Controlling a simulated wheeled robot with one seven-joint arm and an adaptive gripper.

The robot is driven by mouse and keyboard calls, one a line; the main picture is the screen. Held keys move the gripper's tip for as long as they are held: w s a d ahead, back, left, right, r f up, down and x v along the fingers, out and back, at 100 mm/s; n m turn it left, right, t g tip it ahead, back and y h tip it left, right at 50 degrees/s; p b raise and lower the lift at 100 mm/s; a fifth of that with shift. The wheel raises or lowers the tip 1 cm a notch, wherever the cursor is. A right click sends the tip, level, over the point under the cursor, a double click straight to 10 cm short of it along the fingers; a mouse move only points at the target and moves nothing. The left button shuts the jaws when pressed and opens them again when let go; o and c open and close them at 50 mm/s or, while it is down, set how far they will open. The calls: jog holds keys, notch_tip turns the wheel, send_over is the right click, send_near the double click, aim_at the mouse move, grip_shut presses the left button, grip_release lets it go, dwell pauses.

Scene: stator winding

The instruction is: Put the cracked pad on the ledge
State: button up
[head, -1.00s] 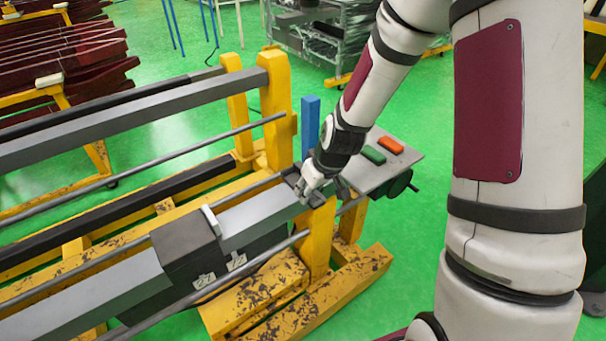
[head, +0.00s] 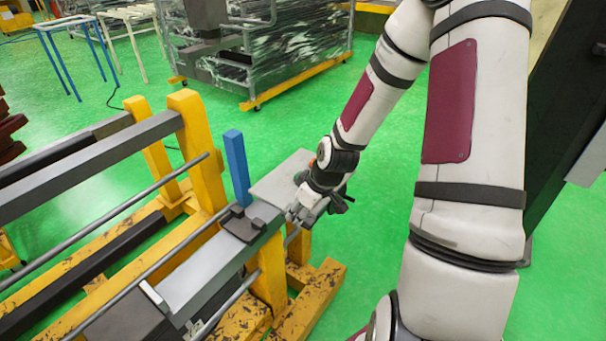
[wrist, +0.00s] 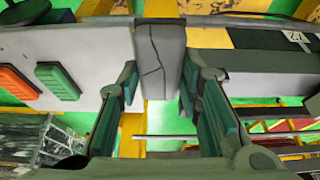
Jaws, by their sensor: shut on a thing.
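The cracked pad (wrist: 158,58) is a grey block with dark crack lines across its face. In the wrist view it sits between the two fingers of my gripper (wrist: 158,88), which is shut on it. In the head view my gripper (head: 300,213) is at the near edge of a flat grey ledge (head: 268,190), right of the dark block at the rail end. The pad cannot be made out there. The ledge also shows in the wrist view (wrist: 88,60), left of the pad. I cannot tell whether pad and ledge touch.
A green piece (wrist: 57,81) and an orange piece (wrist: 17,90) are on the ledge. A blue post (head: 237,165) stands at its left, beside a dark block (head: 243,222) on the rail. Yellow frame posts (head: 270,272) stand below. Green floor is open beyond.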

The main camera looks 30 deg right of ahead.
jog(key=shift+w+d, duration=0.1)
jog(key=shift+d, duration=0.45)
jog(key=shift+w+d, duration=0.2)
jog(key=shift+w, duration=0.1)
send_over(281, 191)
jog(key=s, duration=0.2)
jog(key=shift+w+d+f+b, duration=0.2)
jog(key=shift+f+b, duration=0.2)
jog(key=shift+f, duration=0.3)
jog(key=shift+w+f, duration=0.25)
jog(key=shift+w, duration=0.05)
jog(key=shift+f+p, duration=0.3)
jog(key=shift+f, duration=1.25)
